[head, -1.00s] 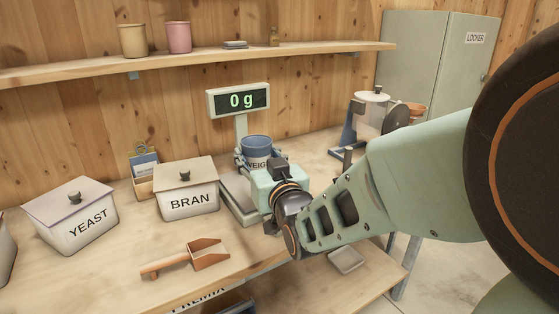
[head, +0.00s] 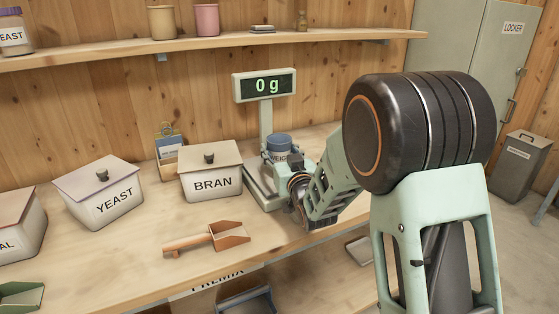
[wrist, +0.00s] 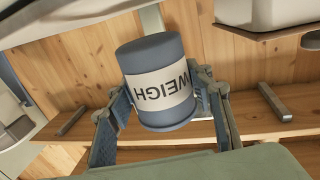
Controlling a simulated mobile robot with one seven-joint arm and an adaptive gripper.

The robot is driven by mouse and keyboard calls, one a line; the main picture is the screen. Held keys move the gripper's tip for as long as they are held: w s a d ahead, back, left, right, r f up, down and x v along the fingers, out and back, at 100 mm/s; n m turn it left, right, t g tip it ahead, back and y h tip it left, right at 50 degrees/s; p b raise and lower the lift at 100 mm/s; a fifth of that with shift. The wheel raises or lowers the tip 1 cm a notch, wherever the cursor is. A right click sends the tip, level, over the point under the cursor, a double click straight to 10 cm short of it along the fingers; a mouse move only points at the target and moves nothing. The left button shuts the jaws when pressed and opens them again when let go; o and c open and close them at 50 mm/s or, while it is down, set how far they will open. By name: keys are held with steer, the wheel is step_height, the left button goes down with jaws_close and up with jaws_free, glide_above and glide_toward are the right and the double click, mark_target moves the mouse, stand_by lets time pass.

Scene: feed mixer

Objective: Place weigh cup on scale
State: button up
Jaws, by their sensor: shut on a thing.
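The blue weigh cup (head: 279,147) has a white WEIGH label. My gripper (head: 284,166) is shut on it, with one finger on each side of the cup in the wrist view (wrist: 160,95). There the cup (wrist: 157,88) and its label appear upside down. The scale (head: 252,189) stands on the bench, and its raised display (head: 265,86) reads 0 g. In the head view the cup is in front of the display post, over the scale's area. My wrist hides much of the platform, so I cannot tell whether cup and platform touch.
A BRAN bin (head: 211,171) stands close left of the scale, with a YEAST bin (head: 99,193) farther left. A wooden scoop (head: 207,238) lies in front on the bench (head: 130,255). A wall shelf (head: 220,43) runs above.

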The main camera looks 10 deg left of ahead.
mark_target(280, 160)
steer(key=shift+f, duration=1.55)
steer(key=shift+f+b, duration=0.2)
steer(key=shift+b, duration=0.25)
steer(key=o, duration=0.9)
steer(key=shift+o, duration=0.2)
steer(key=shift+r, duration=0.15)
steer(key=shift+s+r+p, duration=0.1)
steer(key=shift+p, duration=0.25)
steer(key=v, duration=1.1)
steer(key=shift+s+d, duration=0.2)
steer(key=shift+s, duration=0.15)
